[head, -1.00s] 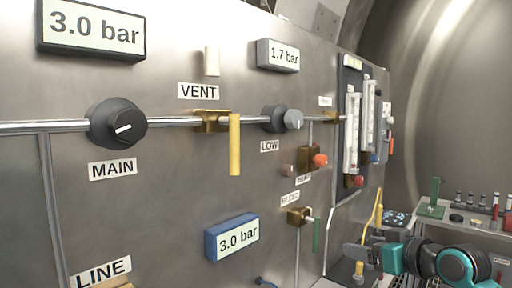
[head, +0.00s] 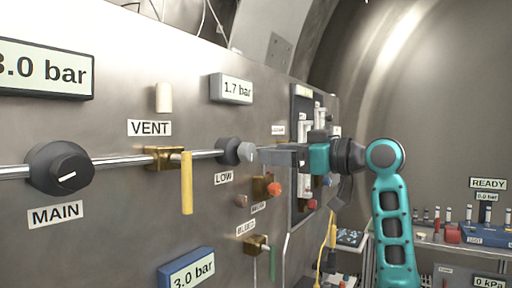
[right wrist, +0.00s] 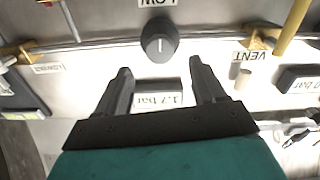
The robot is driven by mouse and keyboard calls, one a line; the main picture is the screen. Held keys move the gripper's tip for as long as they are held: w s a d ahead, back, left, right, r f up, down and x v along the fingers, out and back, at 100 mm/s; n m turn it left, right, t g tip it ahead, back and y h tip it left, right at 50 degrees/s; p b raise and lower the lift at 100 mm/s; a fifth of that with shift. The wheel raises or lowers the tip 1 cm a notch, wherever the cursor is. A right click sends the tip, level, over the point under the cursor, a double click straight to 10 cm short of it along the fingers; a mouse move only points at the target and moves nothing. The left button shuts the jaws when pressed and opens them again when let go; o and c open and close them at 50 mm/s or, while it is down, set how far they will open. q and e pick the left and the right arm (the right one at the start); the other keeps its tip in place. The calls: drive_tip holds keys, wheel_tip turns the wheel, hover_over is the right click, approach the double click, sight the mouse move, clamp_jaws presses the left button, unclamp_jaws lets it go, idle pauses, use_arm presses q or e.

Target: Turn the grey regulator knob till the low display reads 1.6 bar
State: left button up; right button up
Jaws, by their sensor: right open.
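The grey regulator knob (head: 245,152) sits on the panel's pipe above the LOW label (head: 223,178). The low display (head: 237,88) above it reads 1.7 bar. My right gripper (head: 264,154) is level with the knob, just right of it in the head view. In the right wrist view the picture is upside down; the knob (right wrist: 162,42) lies just beyond and between the open fingertips of my right gripper (right wrist: 158,66), apart from them. Its pointer mark is about vertical there. My left gripper is not in view.
The MAIN knob (head: 58,168) and yellow VENT lever (head: 187,183) are left of the knob. An orange knob (head: 274,189) and a green-handled valve (head: 272,262) are below. Flow tubes (head: 304,150) stand behind my gripper.

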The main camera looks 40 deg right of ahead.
sight(251, 152)
drive_tip(key=p+x, duration=0.1)
drive_tip(key=x, duration=0.4)
drive_tip(key=shift+w+a, duration=0.15)
drive_tip(key=shift+w, duration=0.2)
drive_tip(key=shift+c, duration=0.3)
drive_tip(key=c, duration=1)
drive_tip(key=shift+n, duration=0.8)
drive_tip(key=o, duration=1.1)
drive_tip(key=shift+c, duration=0.2)
